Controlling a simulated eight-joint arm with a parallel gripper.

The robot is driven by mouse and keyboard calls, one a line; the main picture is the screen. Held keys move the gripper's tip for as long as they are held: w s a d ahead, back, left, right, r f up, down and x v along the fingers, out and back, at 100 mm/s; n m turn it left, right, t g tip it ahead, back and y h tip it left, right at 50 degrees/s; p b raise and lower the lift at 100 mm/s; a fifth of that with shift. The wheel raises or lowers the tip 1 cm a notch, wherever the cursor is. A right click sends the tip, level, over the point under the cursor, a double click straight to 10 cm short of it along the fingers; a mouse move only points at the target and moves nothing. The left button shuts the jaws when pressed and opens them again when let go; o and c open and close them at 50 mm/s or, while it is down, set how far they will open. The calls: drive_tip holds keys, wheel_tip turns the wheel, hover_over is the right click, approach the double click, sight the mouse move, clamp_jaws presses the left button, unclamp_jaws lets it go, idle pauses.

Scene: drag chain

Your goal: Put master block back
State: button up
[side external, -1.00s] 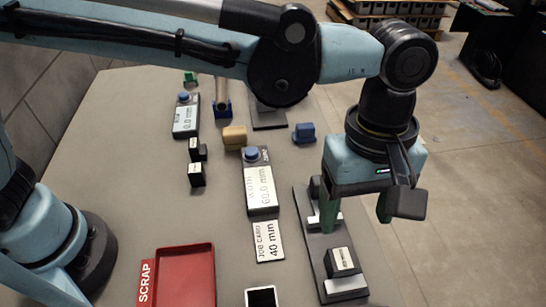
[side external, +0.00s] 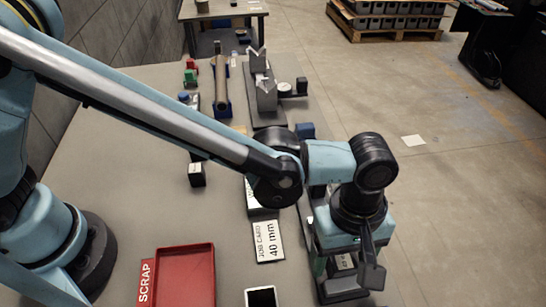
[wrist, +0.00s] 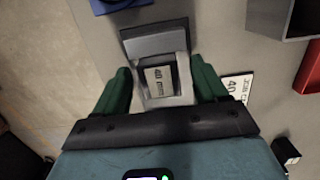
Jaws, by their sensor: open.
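The master block (wrist: 160,80), with a white label reading 40 mm, sits in a light grey U-shaped holder (wrist: 183,72) in the wrist view. My gripper (wrist: 160,88) is open, with one green finger on each side of the block and holder. Contact with either finger cannot be made out. In the side view my gripper (side external: 335,268) is low over the front end of the long dark fixture. Its body and finger hide most of the block there. The job card (side external: 268,240), reading 40 mm, lies left of the fixture.
A red scrap tray (side external: 186,278) and a white-edged device (side external: 261,297) lie front left of the fixture. Small black blocks (side external: 196,177) stand further back. A V-block stand (side external: 266,95) is at the back. The table's right edge is close beside my gripper.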

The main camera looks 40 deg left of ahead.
drive_tip(key=shift+f, duration=0.3)
drive_tip(key=shift+c, duration=0.4)
clamp_jaws()
drive_tip(key=shift+r, duration=0.1)
